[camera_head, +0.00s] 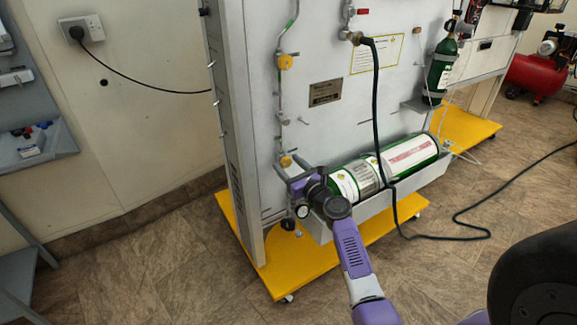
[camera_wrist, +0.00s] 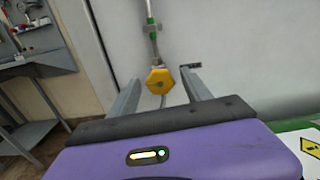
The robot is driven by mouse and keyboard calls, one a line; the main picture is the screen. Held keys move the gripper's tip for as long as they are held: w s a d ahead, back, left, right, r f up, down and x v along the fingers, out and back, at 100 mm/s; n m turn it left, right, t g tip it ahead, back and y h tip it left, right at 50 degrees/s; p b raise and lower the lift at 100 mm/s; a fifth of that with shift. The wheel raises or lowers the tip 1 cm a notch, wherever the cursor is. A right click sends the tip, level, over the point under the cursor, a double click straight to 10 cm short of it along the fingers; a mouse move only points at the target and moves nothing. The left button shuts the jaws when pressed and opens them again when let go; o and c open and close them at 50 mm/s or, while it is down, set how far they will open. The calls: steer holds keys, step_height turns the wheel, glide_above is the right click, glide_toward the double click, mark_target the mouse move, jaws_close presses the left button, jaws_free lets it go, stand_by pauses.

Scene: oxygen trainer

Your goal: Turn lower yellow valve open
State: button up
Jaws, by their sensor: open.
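The lower yellow valve (camera_head: 286,161) is a yellow knob on a thin pipe near the left side of the grey upright panel. In the wrist view the yellow valve (camera_wrist: 159,81) shows as a many-sided knob below a green fitting. My gripper (camera_head: 283,172) is at the panel just below and in front of the valve. In the wrist view my gripper (camera_wrist: 162,80) is open, with one finger on each side of the knob. I see a gap between each finger and the knob; whether they reach its depth I cannot tell.
An upper yellow valve (camera_head: 285,62) sits higher on the same pipe. A large green cylinder (camera_head: 387,168) lies in a tray right beside my gripper. A black hose (camera_head: 376,110) hangs down over it. The panel stands on a yellow wheeled base (camera_head: 262,262).

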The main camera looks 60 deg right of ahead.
jaws_close()
steer(key=shift+n, duration=0.4)
steer(key=shift+f+n+b, duration=0.1)
steer(key=shift+n+b, duration=0.35)
steer(key=shift+n, duration=0.35)
steer(key=shift+n+b, duration=0.65)
steer(key=shift+n, duration=1.15)
jaws_free()
